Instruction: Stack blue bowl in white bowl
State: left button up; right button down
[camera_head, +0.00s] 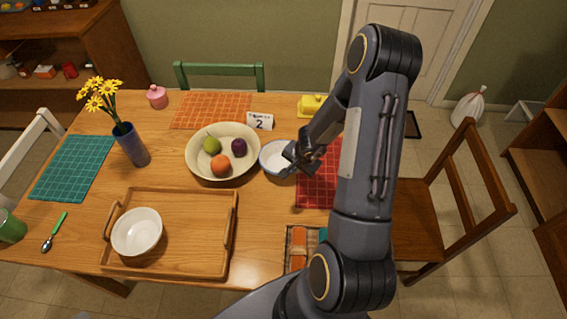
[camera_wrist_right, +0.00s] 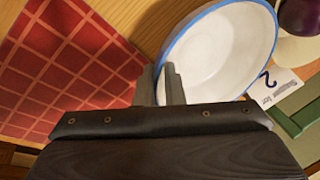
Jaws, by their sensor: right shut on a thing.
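A white bowl (camera_head: 137,231) stands upright on the left part of the wooden tray (camera_head: 185,205). A bowl with a white inside and a blue rim (camera_head: 270,155) is at the right of the fruit bowl, on or just above the table. My right gripper (camera_head: 296,155) is shut on the near right rim of this blue bowl. The right wrist view shows the blue bowl (camera_wrist_right: 222,52) with the fingers (camera_wrist_right: 160,85) of my right gripper at its rim. My left gripper is not in view.
A vase of yellow flowers (camera_head: 131,146) stands at the left. A number card (camera_head: 260,121) and a yellow butter dish (camera_head: 313,106) are behind. A red placemat (camera_head: 318,185) lies at the right.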

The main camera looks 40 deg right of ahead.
jog(key=shift+s+f, duration=0.15)
jog(key=shift+s, duration=0.1)
jog(key=shift+d+r+p, duration=0.1)
jog(key=shift+r+p, duration=0.45)
jog(key=shift+p, duration=0.1)
notch_tip(320, 180, up, 2)
jog(key=shift+w+r+p, duration=0.1)
jog(key=shift+r+p, duration=0.15)
jog(key=shift+p, duration=1)
jog(key=s+a+r+p, duration=0.1)
jog(key=s+a+r, duration=0.1)
jog(key=s+r, duration=0.7)
jog(key=s, duration=0.4)
jog(key=shift+s+a+r, duration=0.2)
jog(key=shift+s, duration=0.15)
jog(key=shift+s, duration=0.1)
